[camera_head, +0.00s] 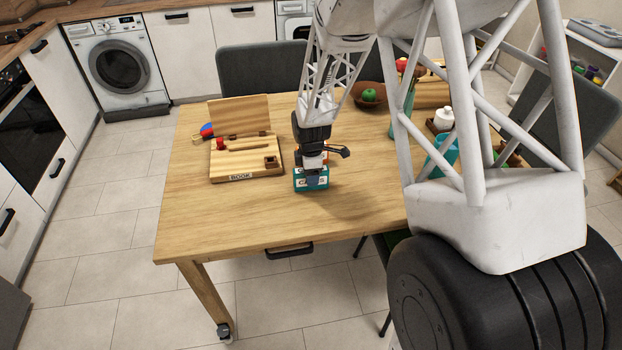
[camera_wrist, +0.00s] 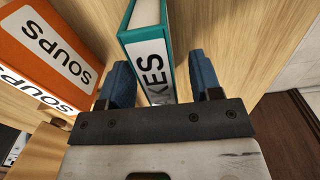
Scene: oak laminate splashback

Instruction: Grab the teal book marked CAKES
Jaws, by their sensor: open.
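The teal book (camera_wrist: 148,44) stands between my gripper's two blue fingers in the wrist view. The letters "KES" show on its white spine label; the rest is hidden by the gripper. My gripper (camera_wrist: 161,82) is open, with a finger on each side of the book and visible space around it. In the head view the teal book (camera_head: 299,185) is on the table below my gripper (camera_head: 313,176), which partly covers it. An orange book marked SOUPS (camera_wrist: 45,52) stands left of the teal book in the wrist view.
A wooden stand labelled BOOK (camera_head: 222,168) sits on the table (camera_head: 215,225) to the left, with a red piece on it. A brown bowl with a green apple (camera_head: 370,94) is behind to the right. The table's front left is clear.

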